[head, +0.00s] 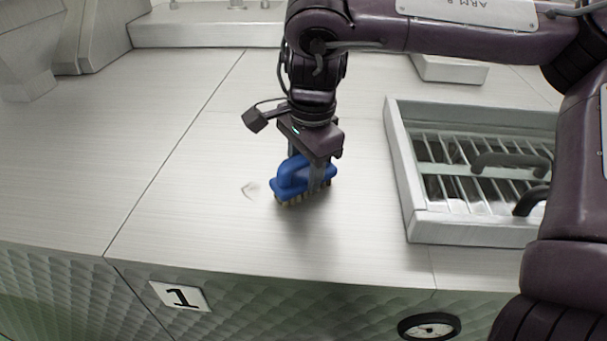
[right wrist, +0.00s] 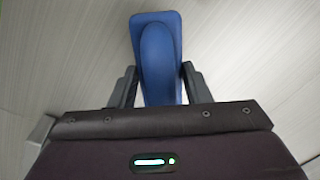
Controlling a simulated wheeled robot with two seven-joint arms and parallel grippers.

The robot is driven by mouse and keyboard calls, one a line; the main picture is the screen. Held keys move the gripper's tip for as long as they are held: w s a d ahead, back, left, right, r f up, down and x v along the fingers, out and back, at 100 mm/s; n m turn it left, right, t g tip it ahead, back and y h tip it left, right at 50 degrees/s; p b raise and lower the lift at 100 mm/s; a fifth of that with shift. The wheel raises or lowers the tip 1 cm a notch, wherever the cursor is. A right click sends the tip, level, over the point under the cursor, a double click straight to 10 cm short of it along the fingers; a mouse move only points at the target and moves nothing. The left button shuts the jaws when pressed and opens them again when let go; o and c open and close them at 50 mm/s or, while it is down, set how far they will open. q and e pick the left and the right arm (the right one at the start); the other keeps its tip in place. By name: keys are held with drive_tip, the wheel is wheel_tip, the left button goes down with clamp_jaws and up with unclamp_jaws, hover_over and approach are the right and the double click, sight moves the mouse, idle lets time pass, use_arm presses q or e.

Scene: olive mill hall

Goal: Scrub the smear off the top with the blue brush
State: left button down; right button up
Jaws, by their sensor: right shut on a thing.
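The blue brush (head: 303,178) has a raised blue handle and tan bristles pointing down. My right gripper (head: 312,165) is shut on its handle from above. In the right wrist view the brush (right wrist: 158,55) sits between the two fingers of the gripper (right wrist: 158,88). The bristles are at or just above the steel top (head: 200,190); I cannot tell if they touch. A faint brownish smear (head: 250,189) lies on the top just left of the brush. The smear cannot be made out in the right wrist view. My left gripper is not in view.
A raised metal frame with a slatted grate (head: 405,185) and dark handles stands to the right. The top to the left is clear.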

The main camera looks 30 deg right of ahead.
drive_tip(key=shift+w+d, duration=0.3)
drive_tip(key=shift+w, duration=0.15)
drive_tip(key=shift+r, duration=0.15)
drive_tip(key=shift+r, duration=2.9)
drive_tip(key=shift+s+r, duration=0.1)
drive_tip(key=shift+r, duration=1.45)
drive_tip(key=shift+f, duration=0.1)
